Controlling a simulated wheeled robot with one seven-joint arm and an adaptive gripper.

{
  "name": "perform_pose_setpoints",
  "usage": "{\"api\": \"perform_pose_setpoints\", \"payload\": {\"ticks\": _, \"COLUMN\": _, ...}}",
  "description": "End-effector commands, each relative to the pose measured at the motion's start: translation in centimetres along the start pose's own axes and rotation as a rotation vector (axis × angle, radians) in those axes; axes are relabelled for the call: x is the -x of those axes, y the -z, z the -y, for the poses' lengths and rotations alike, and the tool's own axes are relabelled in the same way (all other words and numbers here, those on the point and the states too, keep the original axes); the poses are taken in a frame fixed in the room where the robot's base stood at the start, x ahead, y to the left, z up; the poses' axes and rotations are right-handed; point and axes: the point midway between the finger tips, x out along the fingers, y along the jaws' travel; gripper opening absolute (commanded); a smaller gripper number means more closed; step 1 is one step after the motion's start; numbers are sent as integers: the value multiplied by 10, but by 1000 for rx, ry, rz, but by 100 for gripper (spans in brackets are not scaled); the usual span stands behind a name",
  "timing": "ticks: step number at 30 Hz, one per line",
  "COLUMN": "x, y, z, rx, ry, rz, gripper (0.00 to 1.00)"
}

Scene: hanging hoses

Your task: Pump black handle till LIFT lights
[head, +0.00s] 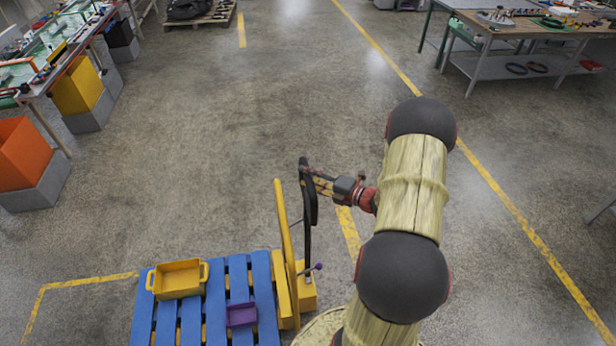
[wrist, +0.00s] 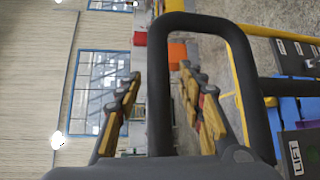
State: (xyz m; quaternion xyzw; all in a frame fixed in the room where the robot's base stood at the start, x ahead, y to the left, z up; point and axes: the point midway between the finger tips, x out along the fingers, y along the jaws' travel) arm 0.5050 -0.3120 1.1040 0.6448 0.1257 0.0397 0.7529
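The black handle (head: 309,215) is a loop on a tall black lever of a yellow pallet truck (head: 284,225), standing near upright in the head view. In the wrist view the loop (wrist: 160,85) fills the middle. My gripper (head: 316,184) is at the loop's upper part. In the wrist view my gripper (wrist: 160,100) has its yellow-padded fingers apart, one on each side of one loop bar, with gaps visible. A LIFT label (wrist: 297,157) shows on a dark panel at lower right; I cannot tell whether it is lit.
A blue pallet (head: 190,315) at the truck holds a yellow bin (head: 179,278) and a purple tray (head: 241,314). Workbenches (head: 530,40) stand at far right, and an orange bin (head: 30,155) at left. The floor beyond the truck is clear.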

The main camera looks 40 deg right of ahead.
Motion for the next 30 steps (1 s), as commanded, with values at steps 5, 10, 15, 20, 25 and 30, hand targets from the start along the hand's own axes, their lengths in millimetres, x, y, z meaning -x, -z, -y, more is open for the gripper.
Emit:
{"api": "perform_pose_setpoints", "payload": {"ticks": 5, "x": -1, "y": 0, "z": 0, "rx": 0, "ry": 0, "rz": 1, "gripper": 39}}
{"api": "perform_pose_setpoints", "payload": {"ticks": 10, "x": -1, "y": 0, "z": 0, "rx": 1, "ry": 0, "rz": 0, "gripper": 34}}
{"api": "perform_pose_setpoints", "payload": {"ticks": 15, "x": -1, "y": 0, "z": 0, "rx": 1, "ry": 0, "rz": 0, "gripper": 25}}
{"api": "perform_pose_setpoints", "payload": {"ticks": 20, "x": -1, "y": 0, "z": 0, "rx": 1, "ry": 0, "rz": 0, "gripper": 16}}
{"api": "perform_pose_setpoints", "payload": {"ticks": 25, "x": -1, "y": 0, "z": 0, "rx": 1, "ry": 0, "rz": 0, "gripper": 6}}
{"api": "perform_pose_setpoints", "payload": {"ticks": 30, "x": -1, "y": 0, "z": 0, "rx": 1, "ry": 1, "rz": 0, "gripper": 0}}
